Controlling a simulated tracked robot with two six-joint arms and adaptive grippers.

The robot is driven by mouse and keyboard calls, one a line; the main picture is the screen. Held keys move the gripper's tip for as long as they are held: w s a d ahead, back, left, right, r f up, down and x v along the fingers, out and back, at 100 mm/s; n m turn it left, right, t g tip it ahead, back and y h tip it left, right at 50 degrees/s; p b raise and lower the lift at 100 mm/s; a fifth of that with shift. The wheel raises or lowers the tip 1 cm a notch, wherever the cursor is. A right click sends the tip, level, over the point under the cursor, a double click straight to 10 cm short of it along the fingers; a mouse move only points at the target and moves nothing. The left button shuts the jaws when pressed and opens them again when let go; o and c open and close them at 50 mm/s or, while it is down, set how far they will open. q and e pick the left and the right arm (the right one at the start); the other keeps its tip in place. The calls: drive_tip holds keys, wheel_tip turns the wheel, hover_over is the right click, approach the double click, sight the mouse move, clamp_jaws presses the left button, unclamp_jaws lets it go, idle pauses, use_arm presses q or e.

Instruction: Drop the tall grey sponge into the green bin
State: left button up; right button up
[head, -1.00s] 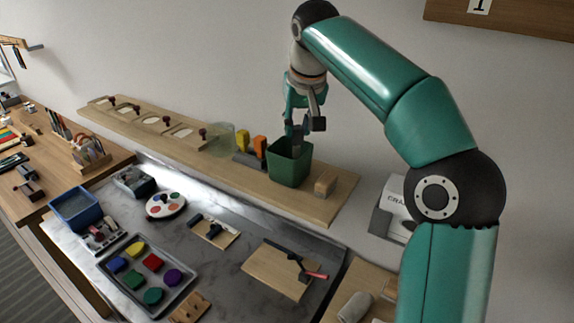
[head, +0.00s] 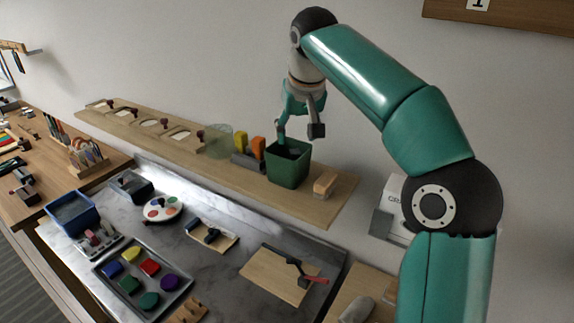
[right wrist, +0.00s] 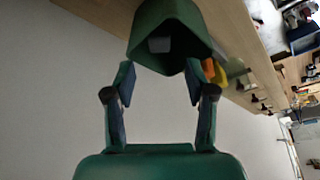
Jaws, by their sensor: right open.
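The green bin (head: 287,170) stands on the wooden wall shelf and also shows in the right wrist view (right wrist: 150,22). A grey block, which looks like the grey sponge (right wrist: 159,45), lies inside the bin in the right wrist view. In the head view the bin's inside is dark and the sponge cannot be made out clearly. My right gripper (head: 298,134) is open just above the bin, with nothing between its fingers (right wrist: 160,85). My left gripper is not in view.
Yellow (head: 240,143) and orange (head: 258,147) blocks stand left of the bin, by a clear container (head: 218,141). A tan wooden block (head: 325,184) sits right of it. Below, the grey worktop holds a paint tray (head: 145,280) and a blue tub (head: 72,213).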

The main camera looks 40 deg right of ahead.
drive_tip(key=v, duration=0.7)
drive_tip(key=shift+r, duration=0.2)
drive_tip(key=shift+a+f, duration=0.1)
idle(0.4)
